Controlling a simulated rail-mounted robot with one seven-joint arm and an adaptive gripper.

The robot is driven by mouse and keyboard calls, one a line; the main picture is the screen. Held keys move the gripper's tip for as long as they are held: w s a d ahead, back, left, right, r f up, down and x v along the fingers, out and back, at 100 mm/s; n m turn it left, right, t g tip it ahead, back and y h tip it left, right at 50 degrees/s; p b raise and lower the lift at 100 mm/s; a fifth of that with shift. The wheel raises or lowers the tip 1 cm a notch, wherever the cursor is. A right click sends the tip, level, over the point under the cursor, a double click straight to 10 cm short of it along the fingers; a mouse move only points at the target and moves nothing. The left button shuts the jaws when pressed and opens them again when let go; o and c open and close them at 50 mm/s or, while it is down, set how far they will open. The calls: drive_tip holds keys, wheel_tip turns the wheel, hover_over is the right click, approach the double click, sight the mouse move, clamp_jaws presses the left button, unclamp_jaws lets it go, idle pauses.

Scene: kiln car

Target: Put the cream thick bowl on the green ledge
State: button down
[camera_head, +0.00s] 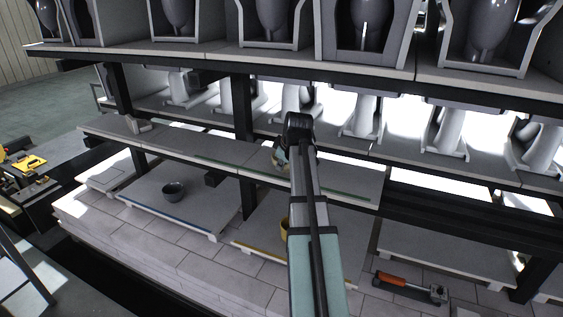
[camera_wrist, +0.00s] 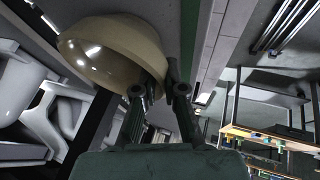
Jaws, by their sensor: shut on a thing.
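The cream thick bowl (camera_wrist: 112,48) is at my fingertips in the wrist view, its smooth outer side showing and strongly tilted in that picture. My gripper (camera_wrist: 158,88) is shut on its rim. In the head view, a small part of the bowl (camera_head: 279,160) shows beside my gripper (camera_head: 290,150), which is mostly hidden behind my arm. The green ledge (camera_head: 348,194) is the middle shelf board with a green strip along its front edge. The bowl appears over or close to this board; I cannot tell whether it touches it. A green strip (camera_wrist: 188,35) also shows beside the bowl in the wrist view.
A dark bowl (camera_head: 173,191) sits on the blue-edged slab below left. A yellow vessel (camera_head: 285,229) stands by the yellow-edged slab, partly behind my arm. An orange-handled tool (camera_head: 404,284) lies lower right. Dark posts (camera_head: 243,120) and the upper shelf (camera_head: 190,55) bound the space.

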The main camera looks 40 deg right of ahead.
drive_tip(key=c, duration=1.2)
unclamp_jaws()
drive_tip(key=shift+f, duration=0.1)
drive_tip(key=shift+c, duration=0.2)
drive_tip(key=b+v, duration=0.3)
drive_tip(key=v, duration=0.9)
